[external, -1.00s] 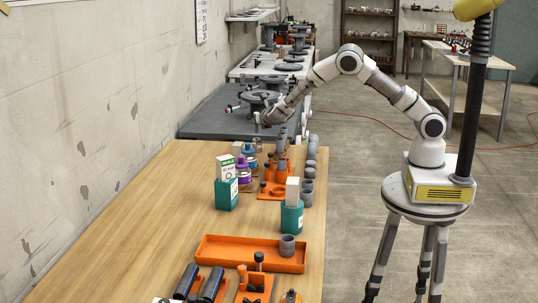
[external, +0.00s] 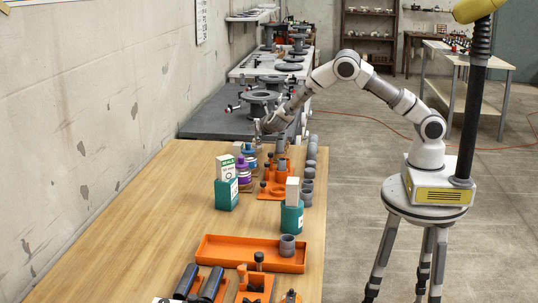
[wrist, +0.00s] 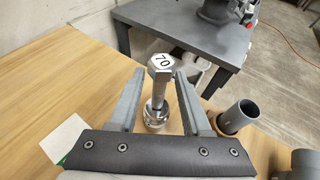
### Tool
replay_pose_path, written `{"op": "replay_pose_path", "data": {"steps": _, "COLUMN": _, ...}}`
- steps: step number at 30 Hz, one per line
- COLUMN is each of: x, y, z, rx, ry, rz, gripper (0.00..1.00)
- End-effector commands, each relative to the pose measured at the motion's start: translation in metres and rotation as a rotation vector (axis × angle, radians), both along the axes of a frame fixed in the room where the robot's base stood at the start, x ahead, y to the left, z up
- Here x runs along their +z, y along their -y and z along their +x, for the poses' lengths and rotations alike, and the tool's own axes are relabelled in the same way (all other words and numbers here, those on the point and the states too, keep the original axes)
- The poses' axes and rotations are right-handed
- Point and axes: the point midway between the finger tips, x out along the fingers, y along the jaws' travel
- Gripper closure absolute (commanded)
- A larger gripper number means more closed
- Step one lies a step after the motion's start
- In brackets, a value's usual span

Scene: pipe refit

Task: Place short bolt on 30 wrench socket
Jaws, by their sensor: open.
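A silver bolt with a hexagonal head marked 70 (wrist: 161,64) stands upright in the wrist view. Its foot is in or on a shiny round base (wrist: 156,116); I cannot tell which. My gripper (wrist: 158,78) is open, with one finger on each side of the bolt and a gap beside each. In the external view my gripper (external: 266,127) is low over the far end of the wooden table, and the bolt is too small to make out there. I cannot tell which thing is the 30 wrench socket.
A grey pipe piece (wrist: 238,115) stands right of my gripper. Purple bottle (external: 243,170), orange holder (external: 268,190) and teal boxes (external: 227,194) (external: 291,218) stand nearer on the table. An orange tray (external: 225,252) lies in front. The table's left side is clear.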

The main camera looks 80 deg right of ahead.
Motion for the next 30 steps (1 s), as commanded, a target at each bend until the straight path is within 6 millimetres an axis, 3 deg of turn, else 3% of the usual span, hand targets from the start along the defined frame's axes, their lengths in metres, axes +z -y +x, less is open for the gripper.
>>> {"op": "replay_pose_path", "data": {"steps": 5, "x": 0.005, "y": 0.000, "z": 0.000, "rx": 0.000, "ry": 0.000, "rz": 0.000, "gripper": 0.52}}
{"op": "replay_pose_path", "data": {"steps": 18, "x": 0.037, "y": -0.071, "z": -0.043, "rx": 0.003, "ry": 0.001, "rz": 0.001, "gripper": 0.52}}
{"op": "replay_pose_path", "data": {"steps": 25, "x": 0.048, "y": -0.092, "z": -0.056, "rx": 0.001, "ry": 0.000, "rz": 0.000, "gripper": 0.52}}
{"op": "replay_pose_path", "data": {"steps": 30, "x": 0.066, "y": -0.104, "z": -0.052, "rx": 0.106, "ry": -0.053, "rz": -0.014, "gripper": 0.52}}
